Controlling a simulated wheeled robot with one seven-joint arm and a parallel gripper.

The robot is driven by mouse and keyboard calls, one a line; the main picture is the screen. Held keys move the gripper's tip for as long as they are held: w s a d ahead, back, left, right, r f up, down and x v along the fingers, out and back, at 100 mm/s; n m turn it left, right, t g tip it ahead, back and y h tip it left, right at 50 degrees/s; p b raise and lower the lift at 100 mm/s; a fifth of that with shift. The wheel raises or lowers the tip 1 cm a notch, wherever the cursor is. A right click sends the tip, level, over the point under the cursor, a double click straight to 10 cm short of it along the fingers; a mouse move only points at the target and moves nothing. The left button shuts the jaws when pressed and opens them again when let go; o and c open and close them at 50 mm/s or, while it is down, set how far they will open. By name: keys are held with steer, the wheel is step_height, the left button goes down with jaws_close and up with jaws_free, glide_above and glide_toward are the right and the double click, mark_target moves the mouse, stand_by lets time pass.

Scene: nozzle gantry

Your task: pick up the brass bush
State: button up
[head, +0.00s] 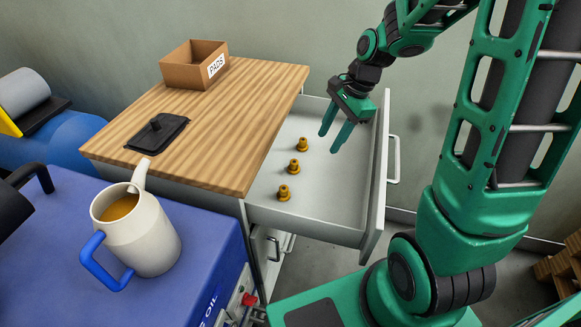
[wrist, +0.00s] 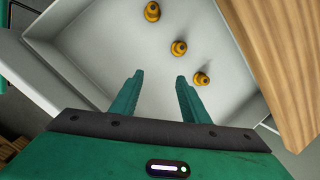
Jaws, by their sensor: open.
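Three brass bushes stand upright in a row in the open white drawer (head: 330,215): a far one (head: 302,145), a middle one (head: 293,167) and a near one (head: 284,193). In the wrist view they show beyond my fingertips, at the top (wrist: 152,12), in the middle (wrist: 179,48) and at the right (wrist: 202,79). My gripper (head: 334,135) is open and empty, fingers pointing down over the drawer, to the right of the far bush. In the wrist view my gripper (wrist: 159,78) has a clear gap between its fingers. It touches no bush.
The wooden worktop (head: 205,120) overhangs the drawer on the left, with a cardboard box marked PADS (head: 194,66) and a black tray (head: 158,132) on it. A cream jug (head: 138,232) stands on a blue unit at front left. The drawer's right part is clear.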

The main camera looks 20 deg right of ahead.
mark_target(295, 161)
steer(key=w+a+f+m, duration=0.1)
steer(key=a+f, duration=0.1)
steer(key=w+a+f+m+y, duration=0.1)
steer(key=w+a+f, duration=0.1)
steer(key=f, duration=0.1)
steer(key=w+a+f+m, duration=0.1)
steer(key=w+a+f, duration=0.1)
steer(key=shift+w+a+f+y, duration=0.15)
steer(key=shift+w+f+y, duration=0.05)
steer(key=shift+f+y, duration=0.1)
steer(key=shift+d+x, duration=0.15)
steer(key=shift+x, duration=1.35)
steer(key=shift+d+x, duration=0.15)
steer(key=shift+x, duration=1.4)
steer(key=shift+w+f, duration=0.1)
steer(key=shift+w, duration=0.05)
steer(key=c, duration=1)
